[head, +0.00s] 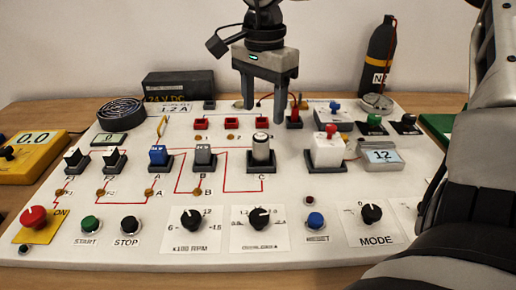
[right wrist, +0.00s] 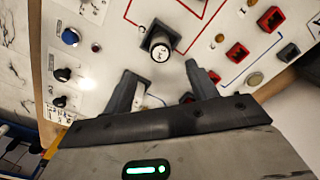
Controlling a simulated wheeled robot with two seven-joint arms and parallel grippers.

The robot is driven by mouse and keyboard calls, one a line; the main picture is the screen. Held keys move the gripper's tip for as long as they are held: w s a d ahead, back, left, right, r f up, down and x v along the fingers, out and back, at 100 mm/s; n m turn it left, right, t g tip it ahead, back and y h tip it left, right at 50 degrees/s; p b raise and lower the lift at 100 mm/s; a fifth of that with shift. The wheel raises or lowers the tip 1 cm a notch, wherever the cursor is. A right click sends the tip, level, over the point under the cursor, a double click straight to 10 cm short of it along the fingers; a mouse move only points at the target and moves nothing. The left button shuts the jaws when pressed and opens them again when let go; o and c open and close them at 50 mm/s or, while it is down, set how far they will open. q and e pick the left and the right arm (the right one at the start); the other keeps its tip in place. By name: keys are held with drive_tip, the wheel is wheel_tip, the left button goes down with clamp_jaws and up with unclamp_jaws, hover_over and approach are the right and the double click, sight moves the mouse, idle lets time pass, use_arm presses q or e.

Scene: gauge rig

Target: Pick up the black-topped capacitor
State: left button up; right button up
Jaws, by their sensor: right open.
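The capacitor (head: 261,152) is a pale upright cylinder with a dark band near its top, standing in a black square socket at position C. It also shows in the right wrist view (right wrist: 161,44), with a dark side and a white marked top face. My right gripper (head: 265,106) hangs behind and above it in the head view, fingers pointing down and apart, with nothing between them. In the right wrist view the open fingers (right wrist: 163,88) lie below the capacitor, not around it. My left gripper is not in view.
A blue block (head: 158,156) and a grey block (head: 204,154) stand left of the capacitor. A white block with a red knob (head: 327,152) stands to its right. Red sockets (head: 232,123) lie behind it. Dial knobs (head: 260,218) lie in front. A dark bottle (head: 379,55) stands at the back.

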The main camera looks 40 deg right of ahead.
sight(261, 138)
wheel_tip(261, 138, down, 5)
drive_tip(key=shift+w+r, duration=0.1)
drive_tip(key=shift+a+f+p, duration=0.2)
drive_tip(key=shift+f+p, duration=0.1)
drive_tip(key=shift+f, duration=2.3)
drive_tip(key=c, duration=1.1)
